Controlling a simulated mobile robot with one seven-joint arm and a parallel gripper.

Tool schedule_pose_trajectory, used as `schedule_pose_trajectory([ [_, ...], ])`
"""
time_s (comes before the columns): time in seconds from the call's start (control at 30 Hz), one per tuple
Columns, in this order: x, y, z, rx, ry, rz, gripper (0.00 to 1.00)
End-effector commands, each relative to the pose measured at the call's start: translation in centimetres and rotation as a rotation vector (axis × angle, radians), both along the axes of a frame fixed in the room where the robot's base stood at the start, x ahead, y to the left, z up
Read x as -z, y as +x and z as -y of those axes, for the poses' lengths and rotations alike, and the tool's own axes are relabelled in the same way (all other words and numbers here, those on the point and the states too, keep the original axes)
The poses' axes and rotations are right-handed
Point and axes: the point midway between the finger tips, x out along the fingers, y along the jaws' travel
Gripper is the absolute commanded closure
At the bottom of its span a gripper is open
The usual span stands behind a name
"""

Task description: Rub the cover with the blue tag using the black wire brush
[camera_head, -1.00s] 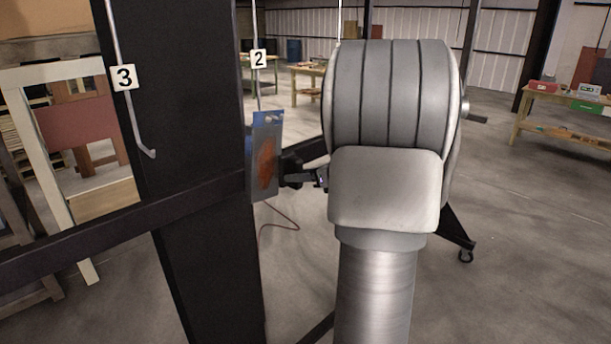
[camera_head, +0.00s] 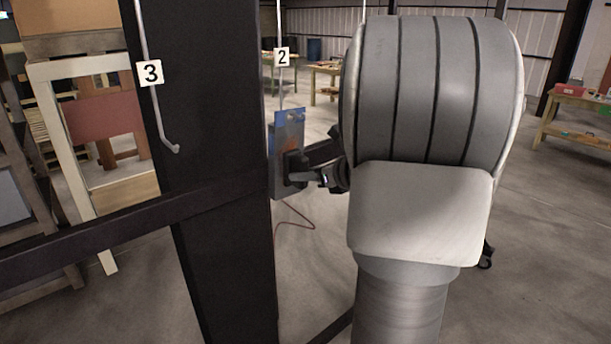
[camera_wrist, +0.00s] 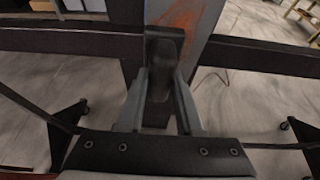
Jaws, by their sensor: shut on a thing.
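The cover (camera_head: 288,128) is a grey plate with a blue top, hanging at the hook marked 2. It also shows at the top of the wrist view (camera_wrist: 203,40), with an orange-brown rust patch on its face. My gripper (camera_wrist: 161,95) is shut on the black wire brush (camera_wrist: 162,60). In the head view my gripper (camera_head: 318,176) is right of the cover, and the brush (camera_head: 296,165) lies in front of the cover's lower half, hiding most of the patch. The brush appears at the cover's face; the bristles are hidden, so contact cannot be told.
A dark post (camera_head: 205,150) and a horizontal dark beam (camera_head: 110,228) stand left of the cover. An empty hook marked 3 (camera_head: 151,73) hangs farther left. A thin red cable (camera_head: 300,215) hangs below the cover. Workbenches (camera_head: 575,120) stand far back on open floor.

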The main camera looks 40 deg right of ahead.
Motion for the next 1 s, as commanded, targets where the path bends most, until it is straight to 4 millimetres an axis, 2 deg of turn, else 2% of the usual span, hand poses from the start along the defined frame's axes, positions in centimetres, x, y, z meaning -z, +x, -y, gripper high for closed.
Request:
schedule_pose_trajectory([
  [0.4, 0.1, 0.5, 3.4, 0.004, 0.002, 0.000, 1.00],
  [0.73, 0.2, 0.8, 4.8, 0.004, -0.001, 0.000, 1.00],
  [1.0, 0.2, 0.9, 7.1, 0.004, -0.001, 0.001, 1.00],
])
